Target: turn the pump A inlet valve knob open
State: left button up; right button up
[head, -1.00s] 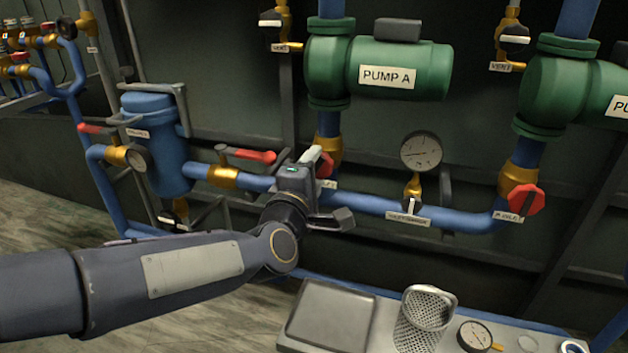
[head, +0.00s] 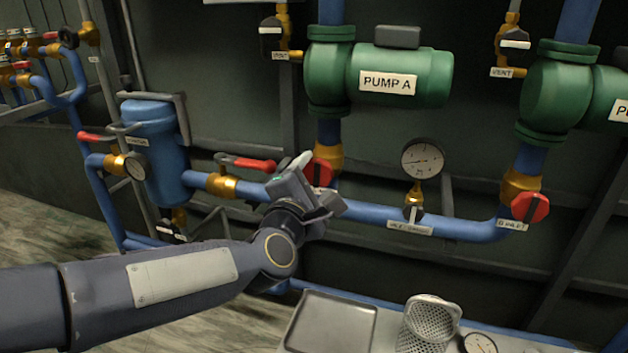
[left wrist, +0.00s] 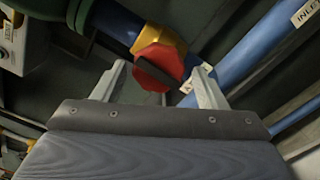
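The pump A inlet valve knob (head: 320,172) is red and sits on a brass valve body below the green pump marked PUMP A (head: 388,82). My left gripper (head: 318,182) is at this knob and covers part of it in the head view. In the left wrist view, the red knob (left wrist: 155,66) with a dark bar across it shows between the two pale fingertips of my left gripper (left wrist: 163,66). The fingers are spread, with a visible gap on both sides of the knob. How deep the knob lies between them is unclear. My right gripper is not in view.
A gauge (head: 422,159) and blue pipe (head: 455,226) lie right of the knob. A second red knob (head: 530,207) is farther right. A red lever (head: 250,164) is left of my gripper. A tray (head: 332,318) and mesh cup (head: 428,324) stand below.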

pick_arm(q)
jog(key=v, duration=0.7)
jog(key=shift+r, duration=0.15)
dwell(0.3)
jog(key=s+a+f+m+g+y+p, duration=0.1)
jog(key=s+a+f+m+g+p, duration=0.1)
jog(key=s+a+f+m+g, duration=0.65)
jog(key=s+a+f+m+g+y+p, duration=0.1)
jog(key=s+a+f+m+g+p, duration=0.35)
jog(key=s+a+m, duration=0.75)
jog(key=shift+n+t, duration=0.7)
jog(key=shift+n, duration=0.25)
jog(key=r+p, duration=1.2)
jog(key=s+d+r+p, duration=0.1)
jog(key=r+p, duration=1.1)
jog(key=s+d+r+p, duration=0.1)
jog(key=r+p, duration=1.1)
jog(key=shift+s+d+r, duration=0.1)
jog(key=shift+s+d, duration=0.05)
jog(key=shift+s, duration=0.05)
